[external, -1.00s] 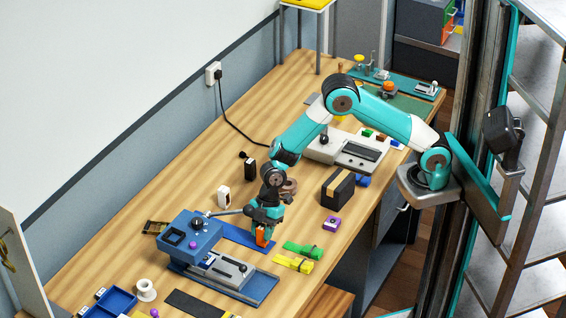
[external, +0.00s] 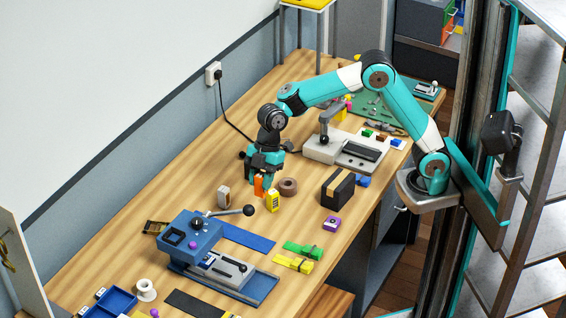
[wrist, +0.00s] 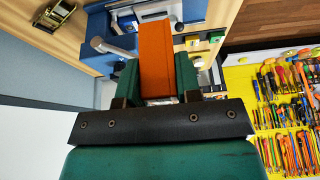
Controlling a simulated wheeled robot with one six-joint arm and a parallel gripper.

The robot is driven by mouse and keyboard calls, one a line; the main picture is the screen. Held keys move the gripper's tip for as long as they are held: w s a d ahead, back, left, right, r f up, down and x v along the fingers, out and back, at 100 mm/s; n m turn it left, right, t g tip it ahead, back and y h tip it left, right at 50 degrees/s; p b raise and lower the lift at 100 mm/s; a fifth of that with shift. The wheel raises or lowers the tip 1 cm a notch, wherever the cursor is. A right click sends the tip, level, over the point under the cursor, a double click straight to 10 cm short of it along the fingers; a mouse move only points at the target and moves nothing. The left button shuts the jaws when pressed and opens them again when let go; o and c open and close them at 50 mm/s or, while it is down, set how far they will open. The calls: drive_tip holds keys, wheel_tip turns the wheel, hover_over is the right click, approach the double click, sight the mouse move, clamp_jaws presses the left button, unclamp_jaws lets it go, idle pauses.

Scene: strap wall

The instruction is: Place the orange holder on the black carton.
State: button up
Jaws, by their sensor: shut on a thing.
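The orange holder (external: 259,186) is in my gripper (external: 263,176), in the air or just above the bench; I cannot tell the gap. In the wrist view the holder (wrist: 155,60) stands out between the two green fingers of my gripper (wrist: 157,82), which are shut on it. The black carton (external: 336,190), a dark box with a tan stripe, stands on the bench to the right of my gripper in the external view. Its top is bare. I cannot make it out in the wrist view.
A brown roll (external: 288,186) and a yellow block (external: 272,201) stand close beside my gripper, on the carton's side. The blue lever machine (external: 195,238) is in front; a grey machine (external: 345,150) is behind the carton.

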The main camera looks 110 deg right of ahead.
drive_tip(key=s+d+r+n+g+y+p, duration=0.1)
drive_tip(key=s+d+r+n+p, duration=0.35)
drive_tip(key=s+d, duration=0.75)
drive_tip(key=s+d+r+n+g+p, duration=0.1)
drive_tip(key=s+r+n+p, duration=0.1)
drive_tip(key=s, duration=0.6)
drive_tip(key=s+d+r+n+g+p, duration=0.1)
drive_tip(key=s+r+n+p, duration=0.1)
drive_tip(key=s, duration=0.5)
hover_over(341, 184)
drive_tip(key=d, duration=0.2)
wheel_tip(341, 184, down, 15)
drive_tip(key=shift+n, duration=0.25)
drive_tip(key=shift+f+p, duration=0.35)
drive_tip(key=shift+f, duration=2.15)
drive_tip(key=shift+f, duration=0.1)
drive_tip(key=o, duration=1)
